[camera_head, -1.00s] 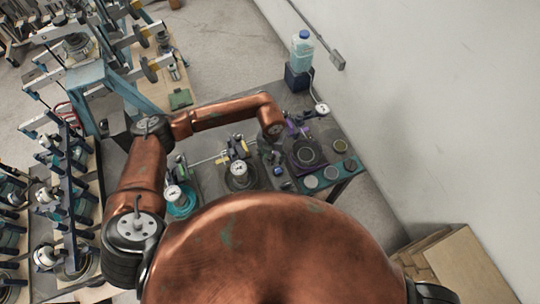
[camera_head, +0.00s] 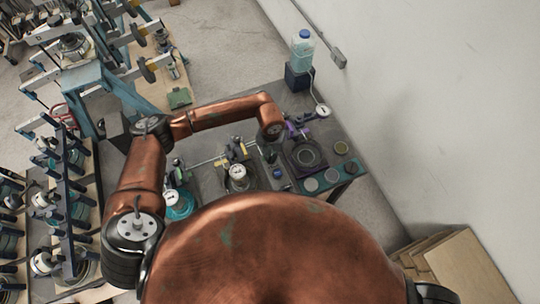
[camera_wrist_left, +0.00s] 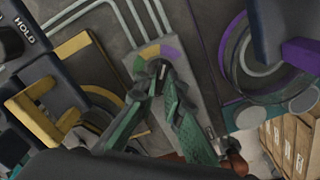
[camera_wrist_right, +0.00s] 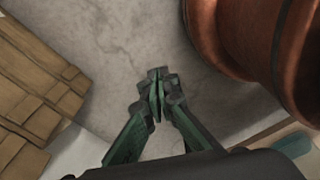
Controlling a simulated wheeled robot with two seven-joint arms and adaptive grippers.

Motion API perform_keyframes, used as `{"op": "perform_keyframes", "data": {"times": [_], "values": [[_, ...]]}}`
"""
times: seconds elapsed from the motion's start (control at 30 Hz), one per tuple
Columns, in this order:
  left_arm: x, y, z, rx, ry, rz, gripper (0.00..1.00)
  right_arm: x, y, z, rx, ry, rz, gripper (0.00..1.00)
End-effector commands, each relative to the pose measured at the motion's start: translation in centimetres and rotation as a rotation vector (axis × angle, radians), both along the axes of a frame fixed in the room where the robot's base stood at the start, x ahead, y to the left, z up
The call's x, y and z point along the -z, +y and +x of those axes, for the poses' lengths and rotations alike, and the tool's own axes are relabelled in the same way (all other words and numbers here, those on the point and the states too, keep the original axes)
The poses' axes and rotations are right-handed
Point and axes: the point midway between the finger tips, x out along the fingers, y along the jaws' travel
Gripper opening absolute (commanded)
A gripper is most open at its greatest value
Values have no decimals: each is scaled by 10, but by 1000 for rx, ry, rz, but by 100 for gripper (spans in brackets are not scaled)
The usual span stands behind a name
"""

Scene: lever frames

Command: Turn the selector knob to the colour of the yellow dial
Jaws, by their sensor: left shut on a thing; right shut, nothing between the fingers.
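The selector plate (camera_wrist_left: 196,72) is a grey panel in the left wrist view, with a coloured arc of green, yellow (camera_wrist_left: 150,51) and purple (camera_wrist_left: 170,52) sectors. My left gripper (camera_wrist_left: 163,78) is over this arc with its green fingers shut. The knob between the fingertips is mostly hidden, so its pointing direction is unclear. A station with yellow brackets (camera_wrist_left: 75,45) lies left of the plate; in the head view its white-faced dial (camera_head: 238,172) stands on a round base. In the head view my left gripper (camera_head: 269,153) is partly hidden below the wrist. My right gripper (camera_wrist_right: 157,88) is shut and empty above the floor.
A purple station (camera_head: 306,155) is right of the selector, and a teal one (camera_head: 178,203) is left on the bench. A bottle (camera_head: 302,48) stands on a dark block at the back. Cardboard boxes (camera_head: 460,265) lie at lower right.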

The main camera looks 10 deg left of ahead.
Motion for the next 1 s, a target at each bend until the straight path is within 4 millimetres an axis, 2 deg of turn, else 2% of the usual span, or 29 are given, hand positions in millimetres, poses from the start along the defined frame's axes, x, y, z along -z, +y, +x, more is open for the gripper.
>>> {"op": "perform_keyframes", "data": {"times": [0.03, 0.1, 0.23, 0.37, 0.63, 0.77, 1.0], "values": [[-1, 3, 0, 1, 0, -2, 0, -1, -1, 16, -3, -21, -1, 0], [-1, 0, 0, 3, 0, -1, 0, -2, 1, 31, -8, -42, 3, 0], [-1, -1, 0, 19, 0, -1, 0, 0, 1, 41, -11, -53, 2, 0], [0, 0, 0, 61, 0, -1, 0, 9, 0, 34, -9, -42, 1, 0], [3, 0, 1, 249, -2, 1, 0, 39, -3, 0, -1, 1, -3, 0], [3, -1, 0, 368, -1, 1, 0, 55, -4, 0, -2, 2, -3, 0], [3, -1, 0, 580, 0, 2, 0, 82, -3, 14, -6, -16, -2, 0]]}}
